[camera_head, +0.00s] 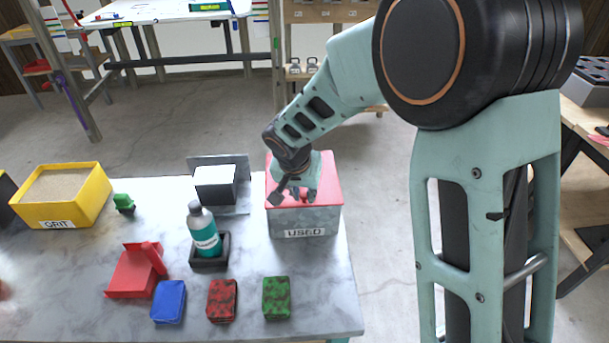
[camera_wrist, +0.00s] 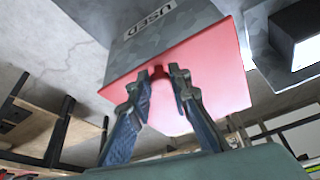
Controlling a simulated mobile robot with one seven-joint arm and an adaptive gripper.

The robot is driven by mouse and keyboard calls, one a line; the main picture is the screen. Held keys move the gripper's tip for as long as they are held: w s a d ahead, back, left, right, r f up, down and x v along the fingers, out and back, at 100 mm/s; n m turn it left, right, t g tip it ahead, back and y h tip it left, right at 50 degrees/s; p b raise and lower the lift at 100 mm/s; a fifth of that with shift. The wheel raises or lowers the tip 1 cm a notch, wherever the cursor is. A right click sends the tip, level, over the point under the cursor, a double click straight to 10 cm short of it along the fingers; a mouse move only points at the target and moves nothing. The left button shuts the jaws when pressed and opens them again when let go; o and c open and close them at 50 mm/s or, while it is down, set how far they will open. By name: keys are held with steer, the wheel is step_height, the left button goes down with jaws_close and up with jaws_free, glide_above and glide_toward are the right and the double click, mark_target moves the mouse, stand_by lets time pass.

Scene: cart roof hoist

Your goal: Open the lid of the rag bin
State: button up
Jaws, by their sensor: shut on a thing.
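The rag bin (camera_head: 318,219) is a grey box marked "USED" at the right end of the table. Its red lid (camera_head: 327,170) lies flat on top and looks closed. My gripper (camera_head: 300,192) is over the lid, pointing down. In the wrist view my gripper (camera_wrist: 156,77) has its two fingers closed around a small red knob (camera_wrist: 158,71) on the lid (camera_wrist: 218,83). The bin (camera_wrist: 150,35) with its label also shows there. In the head view, the gripper partly hides the knob and lid.
A teal bottle (camera_head: 204,236) stands in a black holder left of the bin. Behind it is a white block (camera_head: 215,184) on a grey stand. A yellow grit box (camera_head: 85,202), a red holder (camera_head: 131,273) and several coloured pads (camera_head: 222,299) occupy the table. Open floor lies beyond.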

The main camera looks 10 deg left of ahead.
steer(key=shift+r, duration=0.1)
steer(key=shift+w+a+r+p, duration=0.1)
steer(key=shift+w+r+p, duration=0.15)
steer(key=shift+r+p, duration=0.45)
steer(key=shift+w+a+r+p, duration=0.1)
steer(key=shift+w+r+p, duration=0.2)
steer(key=shift+r, duration=0.7)
steer(key=shift+w+r+p, duration=0.15)
steer(key=shift+r+p, duration=0.45)
steer(key=shift+r, duration=0.25)
steer(key=shift+o, duration=0.3)
steer(key=shift+w+a+r+p, duration=0.1)
steer(key=shift+w+r+p, duration=0.25)
steer(key=shift+r, duration=0.25)
steer(key=shift+w+a+r+p, duration=0.1)
steer(key=shift+w+r+p, duration=0.1)
steer(key=shift+r+p, duration=0.35)
steer(key=shift+w+a+r+p, duration=0.1)
steer(key=shift+w+r+p, duration=0.2)
steer(key=shift+r, duration=0.35)
steer(key=shift+w+a+r+p, duration=0.15)
steer(key=shift+w+r+p, duration=0.15)
steer(key=shift+r, duration=0.2)
